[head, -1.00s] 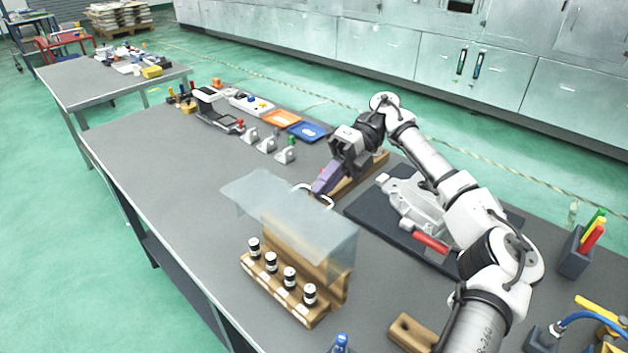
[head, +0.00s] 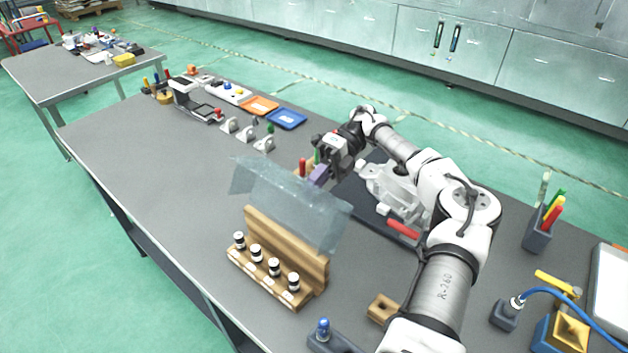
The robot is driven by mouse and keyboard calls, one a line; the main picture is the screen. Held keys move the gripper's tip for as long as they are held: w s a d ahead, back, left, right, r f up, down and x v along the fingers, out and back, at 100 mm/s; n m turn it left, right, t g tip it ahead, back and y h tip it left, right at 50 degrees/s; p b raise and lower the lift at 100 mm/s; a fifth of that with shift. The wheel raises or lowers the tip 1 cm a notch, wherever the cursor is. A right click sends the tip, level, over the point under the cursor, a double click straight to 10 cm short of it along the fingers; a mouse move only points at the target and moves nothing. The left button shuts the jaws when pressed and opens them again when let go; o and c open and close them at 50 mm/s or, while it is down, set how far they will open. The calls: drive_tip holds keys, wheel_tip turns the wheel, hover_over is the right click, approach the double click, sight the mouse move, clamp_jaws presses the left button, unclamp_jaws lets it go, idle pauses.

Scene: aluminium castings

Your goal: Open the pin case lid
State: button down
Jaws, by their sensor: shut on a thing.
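The pin case (head: 290,243) is a long wooden box in the middle of the table, with a stepped front rack. Several black-and-white capped pins (head: 256,254) stand in a row on the rack. Its clear, bluish lid (head: 290,205) is raised and tilted above the wooden back. My gripper (head: 320,177) is at the lid's far edge, right of its middle, with its purple fingers shut. It appears to hold the lid's handle, which is hidden at the fingers now.
A red-handled tool (head: 303,168) stands just left of my gripper. A casting (head: 395,187) lies on a dark mat beneath my arm, with a red handle (head: 403,229) in front. A wooden block (head: 382,308) sits at the front right.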

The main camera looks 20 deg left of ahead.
drive_tip(key=shift+s+a+f, duration=0.15)
drive_tip(key=shift+a+f, duration=0.05)
drive_tip(key=shift+a, duration=0.05)
drive_tip(key=c, duration=1.5)
unclamp_jaws()
drive_tip(key=shift+a, duration=0.25)
drive_tip(key=shift+d+r, duration=0.15)
drive_tip(key=shift+d, duration=0.15)
drive_tip(key=shift+b, duration=0.4)
